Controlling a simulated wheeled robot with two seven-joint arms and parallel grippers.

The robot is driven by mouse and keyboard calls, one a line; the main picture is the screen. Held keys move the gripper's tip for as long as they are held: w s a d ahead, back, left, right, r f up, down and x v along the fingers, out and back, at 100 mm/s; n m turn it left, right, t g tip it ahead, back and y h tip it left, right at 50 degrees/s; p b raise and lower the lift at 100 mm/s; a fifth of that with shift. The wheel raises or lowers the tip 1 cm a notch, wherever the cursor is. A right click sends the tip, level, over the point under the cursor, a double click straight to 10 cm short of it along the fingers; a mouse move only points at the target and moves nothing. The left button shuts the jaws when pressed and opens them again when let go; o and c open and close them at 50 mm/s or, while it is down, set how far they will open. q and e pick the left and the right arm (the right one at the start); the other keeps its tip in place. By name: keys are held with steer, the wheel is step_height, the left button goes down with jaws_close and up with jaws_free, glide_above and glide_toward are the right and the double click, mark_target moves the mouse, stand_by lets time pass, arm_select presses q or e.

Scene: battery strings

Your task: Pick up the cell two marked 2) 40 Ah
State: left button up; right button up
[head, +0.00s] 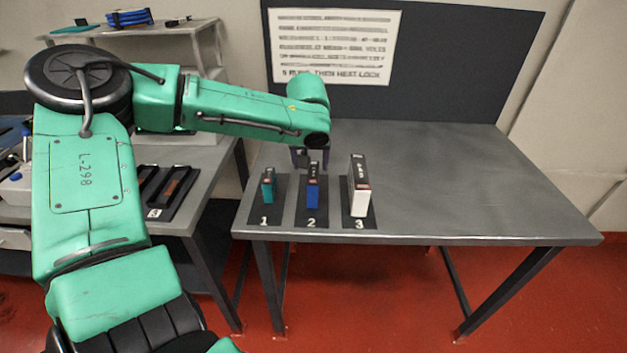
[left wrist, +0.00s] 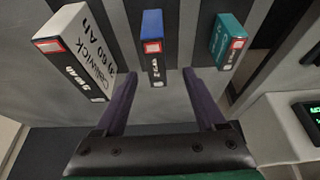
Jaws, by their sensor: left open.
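Cell two, the blue block with a black band (head: 313,195), stands upright on the dark mat marked 2 (head: 311,222). It also shows in the left wrist view (left wrist: 152,30), its label too small to read surely. My left gripper (head: 308,158) is just behind and above this cell, its fingers partly hidden. In the left wrist view the two purple fingers (left wrist: 160,80) are spread apart, with the blue cell between and beyond their tips and nothing held. My right gripper is out of view.
A teal cell (head: 268,187) stands on mat 1, left of the blue one. A taller white cell (head: 361,198), marked 60 Ah in the left wrist view (left wrist: 75,45), stands on mat 3. The table's right side (head: 480,190) is clear. A sign (head: 333,45) hangs behind.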

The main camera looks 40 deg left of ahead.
mark_target(314, 172)
arm_select(q)
steer(key=x, duration=0.3)
steer(key=shift+d, duration=0.25)
steer(key=p+x, duration=0.1)
steer(key=x, duration=0.4)
steer(key=shift+w, duration=0.25)
steer(key=shift+a+f, duration=0.15)
steer(key=shift+f, duration=0.25)
steer(key=shift+w, duration=0.1)
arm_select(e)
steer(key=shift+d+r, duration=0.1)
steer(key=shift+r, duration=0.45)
arm_select(q)
steer(key=shift+f, duration=0.15)
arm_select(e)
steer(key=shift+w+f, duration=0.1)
arm_select(q)
steer(key=shift+f, duration=0.1)
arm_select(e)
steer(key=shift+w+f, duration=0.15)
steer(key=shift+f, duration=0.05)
arm_select(q)
jaws_close()
